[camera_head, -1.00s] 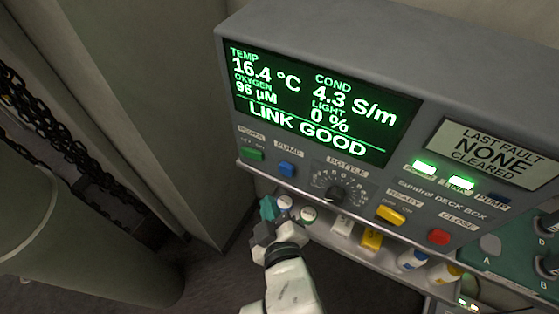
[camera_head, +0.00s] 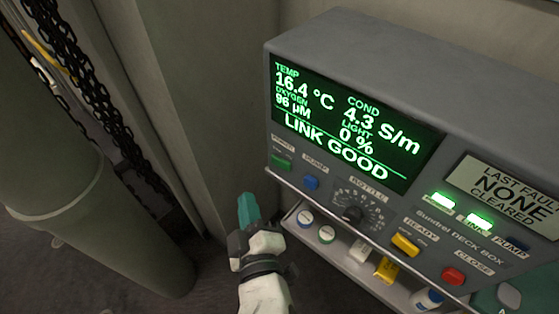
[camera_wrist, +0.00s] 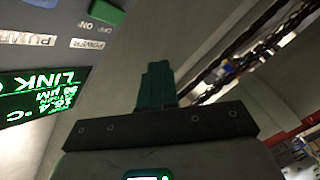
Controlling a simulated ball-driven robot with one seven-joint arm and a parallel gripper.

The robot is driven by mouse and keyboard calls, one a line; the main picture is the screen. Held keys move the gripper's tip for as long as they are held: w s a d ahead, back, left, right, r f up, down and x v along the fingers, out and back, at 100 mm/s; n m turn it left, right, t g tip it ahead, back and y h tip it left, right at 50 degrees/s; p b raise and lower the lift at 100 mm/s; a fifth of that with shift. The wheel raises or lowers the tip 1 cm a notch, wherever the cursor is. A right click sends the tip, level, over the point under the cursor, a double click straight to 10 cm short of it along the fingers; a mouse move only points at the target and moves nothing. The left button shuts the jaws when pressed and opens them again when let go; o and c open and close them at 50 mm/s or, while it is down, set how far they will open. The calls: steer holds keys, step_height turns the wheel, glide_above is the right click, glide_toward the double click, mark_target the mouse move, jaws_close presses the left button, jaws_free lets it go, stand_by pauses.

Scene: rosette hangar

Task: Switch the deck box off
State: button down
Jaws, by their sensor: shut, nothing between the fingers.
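The deck box (camera_head: 420,100) is a grey console with a lit green screen (camera_head: 350,120) reading LINK GOOD, 16.4 °C, 4.3 S/m and 0 %. Its green power switch (camera_head: 281,161) sits at the lower left of the panel, beside a blue pump button (camera_head: 311,183). Two green lamps are lit on the right. In the wrist view, part of the green switch (camera_wrist: 107,11) shows upside down at the top left, near OFF/ON lettering. My gripper (camera_head: 247,205) has teal fingers closed together and empty, below and left of the switch, apart from the panel. It also shows in the wrist view (camera_wrist: 157,85).
A shelf under the box holds small capped jars (camera_head: 326,235) and bottles. A metal rail runs along the panel's lower edge. A yellow button (camera_head: 405,244) and red button (camera_head: 453,276) are further right. A large column (camera_head: 60,180) and chains stand at the left.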

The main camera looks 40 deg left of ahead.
mark_target(281, 163)
steer(key=w, duration=0.8)
steer(key=shift+a+b, duration=0.2)
steer(key=shift+b, duration=0.2)
steer(key=shift+w, duration=0.15)
stand_by(1.6)
steer(key=shift+w, duration=0.35)
stand_by(0.6)
steer(key=shift+s+d, duration=0.1)
steer(key=shift+s, duration=0.4)
